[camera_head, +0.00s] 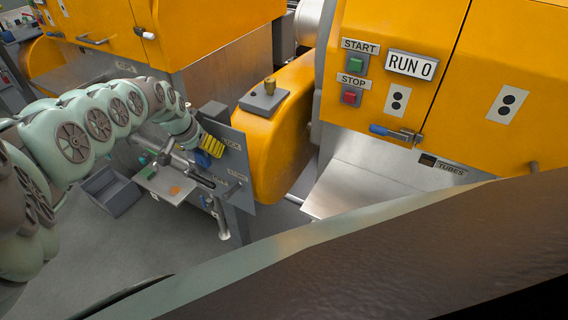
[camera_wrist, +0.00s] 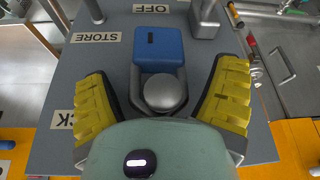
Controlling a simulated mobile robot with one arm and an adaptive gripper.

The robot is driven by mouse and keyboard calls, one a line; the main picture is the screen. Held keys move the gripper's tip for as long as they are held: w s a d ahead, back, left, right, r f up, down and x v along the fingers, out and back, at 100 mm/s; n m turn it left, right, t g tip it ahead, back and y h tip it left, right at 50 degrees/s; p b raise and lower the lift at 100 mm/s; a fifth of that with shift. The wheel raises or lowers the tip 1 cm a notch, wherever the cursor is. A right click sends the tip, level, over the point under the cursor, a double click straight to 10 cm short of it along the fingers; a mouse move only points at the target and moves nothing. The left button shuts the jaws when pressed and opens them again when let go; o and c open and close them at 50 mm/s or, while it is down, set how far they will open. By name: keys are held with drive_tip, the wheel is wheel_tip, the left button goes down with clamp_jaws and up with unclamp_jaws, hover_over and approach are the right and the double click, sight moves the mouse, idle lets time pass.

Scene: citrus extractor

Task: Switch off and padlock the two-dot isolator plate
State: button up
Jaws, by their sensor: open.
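A grey isolator plate (camera_head: 236,188) stands upright left of the orange guard, with LOCK and STORE labels. It also shows in the wrist view (camera_wrist: 75,85), with labels upside down, including OFF. A blue padlock (camera_wrist: 160,47) is on it, its shackle around a round silver peg (camera_wrist: 165,92); in the head view the padlock (camera_head: 203,159) is partly hidden by my fingers. My gripper (camera_wrist: 165,75) is open, one yellow finger on each side of the peg, apart from the padlock. In the head view my gripper (camera_head: 212,145) is at the plate. No dots are visible on this plate.
The orange machine carries two-dot labels (camera_head: 397,99), a RUN 0 display (camera_head: 411,65), a green START button (camera_head: 356,63) and a red STOP button (camera_head: 350,97). A grey bin (camera_head: 112,192) stands on the floor. A silver handle (camera_head: 200,180) projects from the plate near my gripper.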

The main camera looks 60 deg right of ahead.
drive_tip(key=shift+v, duration=3.55)
drive_tip(key=shift+a+r, duration=0.15)
drive_tip(key=shift+a, duration=0.05)
